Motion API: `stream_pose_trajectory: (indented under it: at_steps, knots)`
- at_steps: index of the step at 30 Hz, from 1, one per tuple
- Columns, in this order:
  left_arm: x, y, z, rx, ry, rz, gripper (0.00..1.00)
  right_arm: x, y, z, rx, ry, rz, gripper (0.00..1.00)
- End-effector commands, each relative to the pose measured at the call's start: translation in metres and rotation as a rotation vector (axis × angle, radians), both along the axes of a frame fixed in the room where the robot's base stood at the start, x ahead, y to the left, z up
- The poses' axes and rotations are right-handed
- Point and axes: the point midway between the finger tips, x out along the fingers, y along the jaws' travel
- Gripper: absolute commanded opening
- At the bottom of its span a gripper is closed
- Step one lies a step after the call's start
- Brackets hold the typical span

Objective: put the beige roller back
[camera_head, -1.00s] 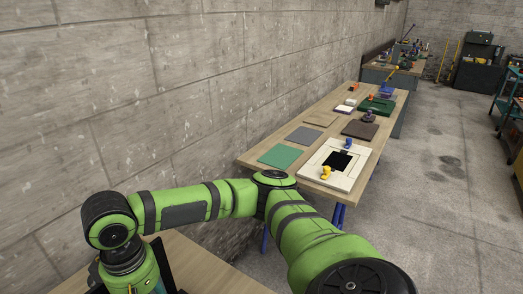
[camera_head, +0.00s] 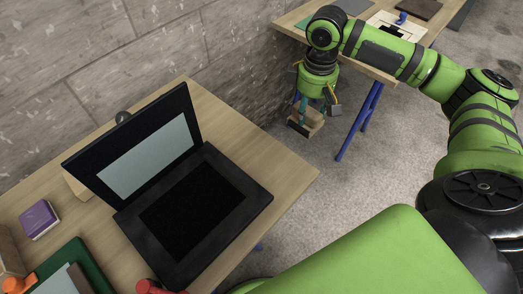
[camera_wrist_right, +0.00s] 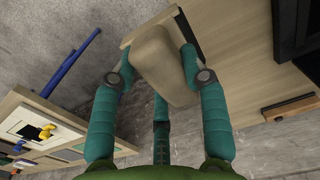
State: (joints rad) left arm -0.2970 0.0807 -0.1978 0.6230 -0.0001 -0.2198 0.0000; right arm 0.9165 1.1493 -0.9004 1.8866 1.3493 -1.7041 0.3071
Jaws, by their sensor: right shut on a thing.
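The beige roller (camera_wrist_right: 165,65) is a blocky, rounded beige piece between the fingers of my right gripper (camera_wrist_right: 156,78) in the right wrist view. In the head view my right gripper (camera_head: 316,103) points down, shut on the roller (camera_head: 306,122). It holds the roller in the air over the gap between two tables, right of the near table. The roller's dark underside shows a little. My left gripper is not in view.
The near wooden table (camera_head: 285,172) bears an open black case (camera_head: 200,200) with a grey panel, a purple block (camera_head: 39,219) and a green tray (camera_head: 85,262). A far table with blue legs (camera_head: 360,120) bears a white board (camera_head: 398,27). Grey floor lies between.

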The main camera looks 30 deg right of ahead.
Motion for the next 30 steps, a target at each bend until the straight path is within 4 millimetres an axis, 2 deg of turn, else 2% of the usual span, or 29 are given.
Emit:
stream_pose_trajectory:
  at_steps: [8,11,14,24,30]
  knots:
    - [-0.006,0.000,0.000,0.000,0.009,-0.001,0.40,0.000,-0.002,0.000,0.000,-0.002,0.008,0.10]
    - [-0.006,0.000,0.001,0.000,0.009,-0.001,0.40,0.002,0.002,-0.002,0.001,-0.001,0.010,0.10]
    - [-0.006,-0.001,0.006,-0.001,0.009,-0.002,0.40,0.009,0.016,-0.009,0.003,-0.001,0.012,0.10]
    - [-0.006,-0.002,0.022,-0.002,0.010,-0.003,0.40,0.042,0.084,-0.053,0.002,0.001,0.011,0.10]
    - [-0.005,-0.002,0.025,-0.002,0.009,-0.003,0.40,0.052,0.102,-0.068,-0.001,-0.001,0.007,0.10]
